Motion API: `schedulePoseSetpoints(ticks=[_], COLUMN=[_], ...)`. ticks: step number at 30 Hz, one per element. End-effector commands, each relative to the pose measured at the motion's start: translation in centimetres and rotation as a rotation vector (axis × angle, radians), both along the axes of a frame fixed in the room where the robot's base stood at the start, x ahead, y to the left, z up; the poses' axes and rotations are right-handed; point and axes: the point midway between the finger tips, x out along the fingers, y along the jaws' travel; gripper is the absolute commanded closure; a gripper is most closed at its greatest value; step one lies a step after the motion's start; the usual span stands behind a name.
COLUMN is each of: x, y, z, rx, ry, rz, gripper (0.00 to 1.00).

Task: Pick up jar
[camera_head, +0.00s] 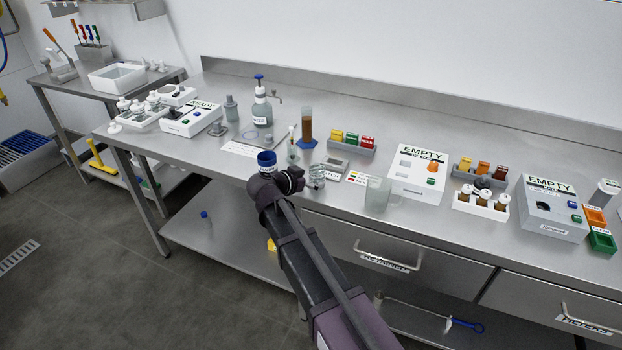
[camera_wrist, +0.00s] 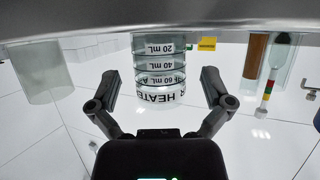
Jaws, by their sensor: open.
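A clear glass jar (camera_wrist: 158,62) with 20, 40 and 60 mL marks is in the middle of the wrist view. A white label band with partly readable "HEATER" lettering shows at its lower end in that view. In the head view, the jar (camera_head: 317,178) stands near the bench's front edge, just right of my gripper (camera_head: 292,181). In the wrist view my gripper (camera_wrist: 162,88) is open, with one finger on each side of the jar and visible gaps between. Its fingertips are hard to make out in the head view.
A larger frosted glass vessel (camera_head: 378,194) stands to the right; a brown-filled cylinder (camera_head: 307,128) stands behind. A small grey device (camera_head: 330,164) and flat labels (camera_head: 357,178) lie close by.

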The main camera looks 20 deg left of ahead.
Motion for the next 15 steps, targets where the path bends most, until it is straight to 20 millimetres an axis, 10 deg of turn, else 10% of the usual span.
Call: schedulePoseSetpoints(ticks=[15], x=[2.2], y=[-1.1], z=[-1.0], rx=[-0.001], ry=[0.0], rz=[0.0], gripper=[0.0])
